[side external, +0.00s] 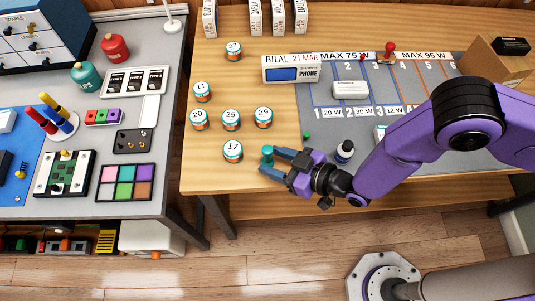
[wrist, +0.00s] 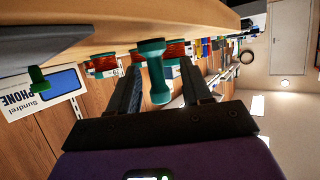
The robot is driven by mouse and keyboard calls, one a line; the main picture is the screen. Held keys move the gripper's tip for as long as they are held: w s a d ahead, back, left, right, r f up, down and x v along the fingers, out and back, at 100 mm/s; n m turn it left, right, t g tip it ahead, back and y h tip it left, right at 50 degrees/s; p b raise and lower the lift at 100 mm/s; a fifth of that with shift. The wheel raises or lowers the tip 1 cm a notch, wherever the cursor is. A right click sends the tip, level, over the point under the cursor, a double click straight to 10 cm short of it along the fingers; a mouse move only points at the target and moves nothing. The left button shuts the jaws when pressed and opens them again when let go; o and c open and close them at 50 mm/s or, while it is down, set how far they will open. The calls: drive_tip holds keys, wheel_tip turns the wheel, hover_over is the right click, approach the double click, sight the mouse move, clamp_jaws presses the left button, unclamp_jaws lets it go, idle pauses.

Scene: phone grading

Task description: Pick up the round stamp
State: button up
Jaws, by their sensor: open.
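In the wrist view my gripper (wrist: 157,80) shows a gap beside the stamp's waist. I cannot tell whether either finger touches it. A red, knobbed, stamp-like thing (side external: 389,48) stands on the grey mat's far side.
Several numbered jars, such as 17 (side external: 233,151) and 29 (side external: 264,115), stand close behind. The phone box (side external: 292,68) is farther back. The table's front edge is very near.

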sight(271, 158)
drive_tip(key=shift+w+x, duration=0.25)
drive_tip(key=shift+x, duration=2.1)
drive_tip(key=shift+d, duration=0.15)
clamp_jaws()
